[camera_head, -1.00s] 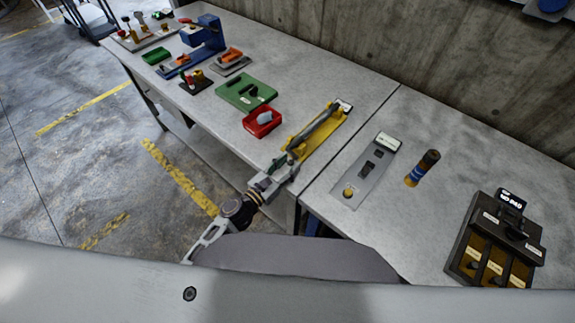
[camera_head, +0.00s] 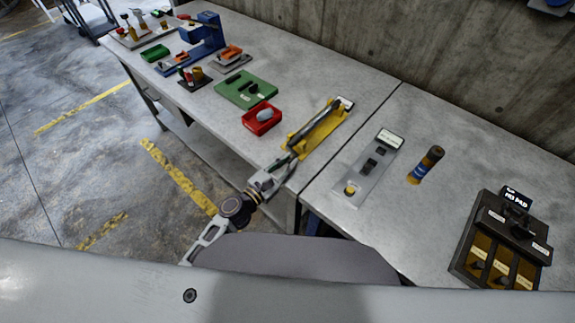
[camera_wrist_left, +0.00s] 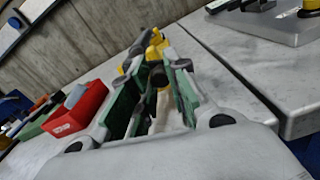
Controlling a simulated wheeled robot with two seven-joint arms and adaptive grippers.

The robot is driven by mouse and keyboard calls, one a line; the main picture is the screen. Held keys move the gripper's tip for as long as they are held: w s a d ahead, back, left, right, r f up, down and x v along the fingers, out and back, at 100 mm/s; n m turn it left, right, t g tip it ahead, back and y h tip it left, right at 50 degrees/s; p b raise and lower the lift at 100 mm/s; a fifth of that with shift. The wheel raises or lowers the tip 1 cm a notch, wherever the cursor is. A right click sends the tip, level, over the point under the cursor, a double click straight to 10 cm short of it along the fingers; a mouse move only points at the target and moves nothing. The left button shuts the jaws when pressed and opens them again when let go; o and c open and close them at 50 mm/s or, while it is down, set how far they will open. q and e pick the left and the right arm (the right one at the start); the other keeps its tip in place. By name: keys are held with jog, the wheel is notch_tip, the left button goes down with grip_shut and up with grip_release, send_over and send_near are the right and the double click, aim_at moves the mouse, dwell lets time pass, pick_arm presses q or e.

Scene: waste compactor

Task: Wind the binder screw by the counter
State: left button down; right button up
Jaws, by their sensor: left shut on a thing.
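A yellow binder (camera_head: 327,127) with a long dark grey bar or screw (camera_head: 318,123) along it lies at the right end of the left bench, near the bench joint. My left gripper (camera_head: 287,160) is at its near end, by the bench's front edge. The gripper is shut on the near end of the binder screw, which its fingers largely hide. In the left wrist view, green-padded fingers (camera_wrist_left: 155,95) stand on either side of the pale bar, with yellow binder parts (camera_wrist_left: 150,48) beyond. My right gripper is not in view.
A red bin (camera_head: 261,120) holding a pale object stands left of the binder. A grey plate (camera_head: 370,165) with a labelled block and yellow knob lies to its right.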

pick_arm(q)
jog(key=shift+w+a+f+m+b, duration=0.15)
jog(key=shift+f+m+b, duration=0.25)
jog(key=shift+m+b, duration=0.55)
jog(key=c, duration=1.3)
grip_release()
jog(key=shift+c, duration=0.2)
jog(key=shift+v, duration=1.05)
jog(key=v, duration=1)
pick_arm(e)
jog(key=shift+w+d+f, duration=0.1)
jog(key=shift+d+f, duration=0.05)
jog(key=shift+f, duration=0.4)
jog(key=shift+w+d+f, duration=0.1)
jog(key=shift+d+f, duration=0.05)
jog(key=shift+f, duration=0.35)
